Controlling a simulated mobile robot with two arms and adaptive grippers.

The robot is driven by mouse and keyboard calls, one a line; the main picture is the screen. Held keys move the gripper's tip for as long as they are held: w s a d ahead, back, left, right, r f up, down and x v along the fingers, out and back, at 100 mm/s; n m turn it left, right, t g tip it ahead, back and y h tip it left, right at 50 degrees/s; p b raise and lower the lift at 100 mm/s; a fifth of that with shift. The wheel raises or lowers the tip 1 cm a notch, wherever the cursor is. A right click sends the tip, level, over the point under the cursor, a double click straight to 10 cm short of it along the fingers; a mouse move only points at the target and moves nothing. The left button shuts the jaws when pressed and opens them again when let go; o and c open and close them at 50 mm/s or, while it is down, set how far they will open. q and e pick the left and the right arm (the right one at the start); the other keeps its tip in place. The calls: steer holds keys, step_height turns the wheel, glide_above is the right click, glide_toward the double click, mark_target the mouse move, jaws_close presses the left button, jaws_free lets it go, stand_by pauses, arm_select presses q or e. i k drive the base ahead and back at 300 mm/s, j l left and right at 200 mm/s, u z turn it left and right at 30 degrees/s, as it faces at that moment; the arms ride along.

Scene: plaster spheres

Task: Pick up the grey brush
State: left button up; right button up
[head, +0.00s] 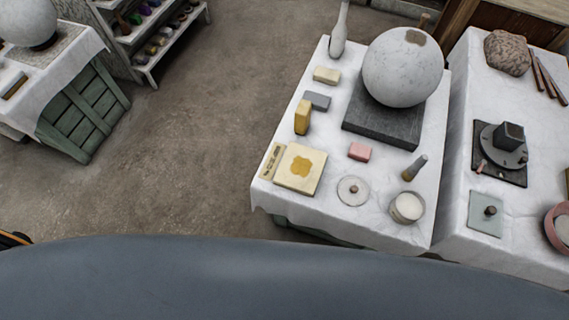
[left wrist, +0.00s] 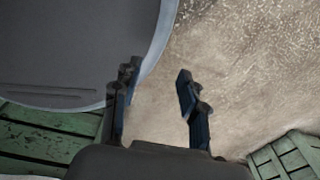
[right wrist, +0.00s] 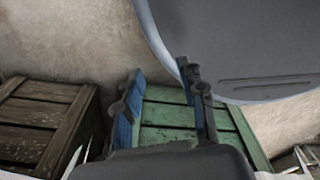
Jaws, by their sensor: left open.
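A small brush-like thing with a grey end and a tan end (head: 415,168) lies or leans on the white-clothed table (head: 330,210), near its right edge. It seems to be the grey brush, though it is too small to be sure. My left gripper (left wrist: 157,78) is open and empty over the floor beside my base. My right gripper (right wrist: 160,74) is open and empty, with a green crate below it. Neither gripper shows in the head view, and the brush shows in neither wrist view.
Near the brush are a round white pot (head: 407,208), a white disc (head: 353,190) and a pink block (head: 360,151). A large plaster sphere (head: 402,66) sits on a dark slab (head: 365,128) behind. A second table (head: 460,170) adjoins at right. Floor at left (head: 190,150) is clear.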

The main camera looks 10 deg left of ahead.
mark_target(410, 173)
steer(key=z, duration=0.35)
steer(key=l+z, duration=0.15)
steer(key=z, duration=0.5)
steer(key=l, duration=0.1)
